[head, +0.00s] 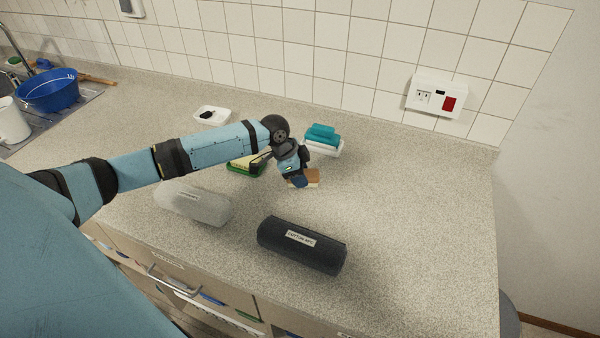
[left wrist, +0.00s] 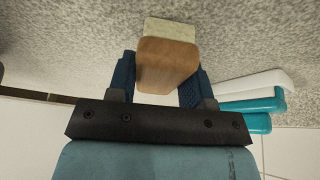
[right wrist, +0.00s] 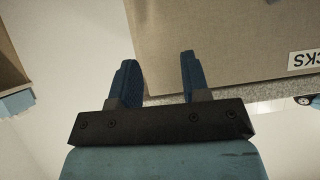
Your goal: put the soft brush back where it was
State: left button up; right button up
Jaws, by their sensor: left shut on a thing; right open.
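The soft brush has a brown wooden block and pale cream bristles; it shows at the middle of the head view (head: 313,176) and between the fingers in the left wrist view (left wrist: 168,62). My left gripper (head: 298,181) is shut on its wooden block, with blue fingers on both sides (left wrist: 160,85). The bristles point away from the gripper, toward the speckled counter (head: 400,210). I cannot tell whether they touch it. My right gripper (right wrist: 155,75) is open and empty, outside the head view, near a beige panel with a partly visible label.
A teal-and-white brush (head: 323,143) lies behind the soft brush. A green-and-yellow sponge (head: 245,168) is partly hidden by my left arm. A white dish (head: 211,116) stands behind. The counter's right side is clear.

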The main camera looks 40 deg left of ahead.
pick_arm(q)
jog(key=o, duration=0.9)
jog(key=shift+f, duration=0.1)
jog(key=shift+a+r, duration=0.1)
jog(key=shift+r, duration=0.3)
jog(key=v, duration=1.1)
jog(key=shift+r, duration=0.3)
